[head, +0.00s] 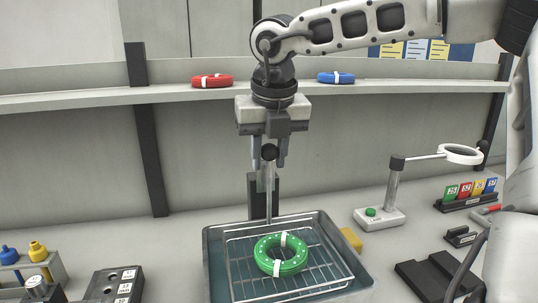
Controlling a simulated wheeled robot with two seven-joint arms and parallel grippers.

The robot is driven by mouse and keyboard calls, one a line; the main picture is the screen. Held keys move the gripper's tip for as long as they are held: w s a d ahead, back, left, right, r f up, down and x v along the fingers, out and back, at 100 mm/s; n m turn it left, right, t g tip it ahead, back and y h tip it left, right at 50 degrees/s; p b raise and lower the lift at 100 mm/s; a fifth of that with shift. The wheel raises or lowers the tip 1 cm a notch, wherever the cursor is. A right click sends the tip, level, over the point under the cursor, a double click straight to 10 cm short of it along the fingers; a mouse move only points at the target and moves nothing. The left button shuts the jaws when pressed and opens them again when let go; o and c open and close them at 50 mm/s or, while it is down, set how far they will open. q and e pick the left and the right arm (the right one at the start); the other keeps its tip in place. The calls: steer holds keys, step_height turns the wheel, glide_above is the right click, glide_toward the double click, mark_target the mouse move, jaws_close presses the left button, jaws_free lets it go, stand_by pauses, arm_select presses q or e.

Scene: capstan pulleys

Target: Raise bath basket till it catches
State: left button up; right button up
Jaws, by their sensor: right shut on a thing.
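A grey open bath (212,262) stands at the bottom middle of the head view. A wire basket (318,262) sits inside it, and a green ring with white bands (262,256) lies in the basket. An upright metal rod (269,190) rises from the basket's back to a dark round knob (269,152). My right gripper (269,155) points down from above, its fingers shut on the knob. A dark upright bracket (252,192) stands just behind the rod; the contact between them cannot be told. My left gripper is not in view.
A magnifier stand (380,216) and a yellow block (351,239) are right of the bath. Card racks (470,195) lie farther right. Bottles (38,251) and a dark block (113,285) are left.

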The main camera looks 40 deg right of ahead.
steer(key=o, duration=0.8)
steer(key=shift+o, duration=0.2)
steer(key=p+v, duration=0.2)
steer(key=w+p+v, duration=0.1)
steer(key=v, duration=0.2)
steer(key=d+p+v, duration=0.1)
steer(key=p+v, duration=0.1)
steer(key=v, duration=0.1)
steer(key=shift+w+r+p, duration=0.15)
steer(key=shift+w+p, duration=0.2)
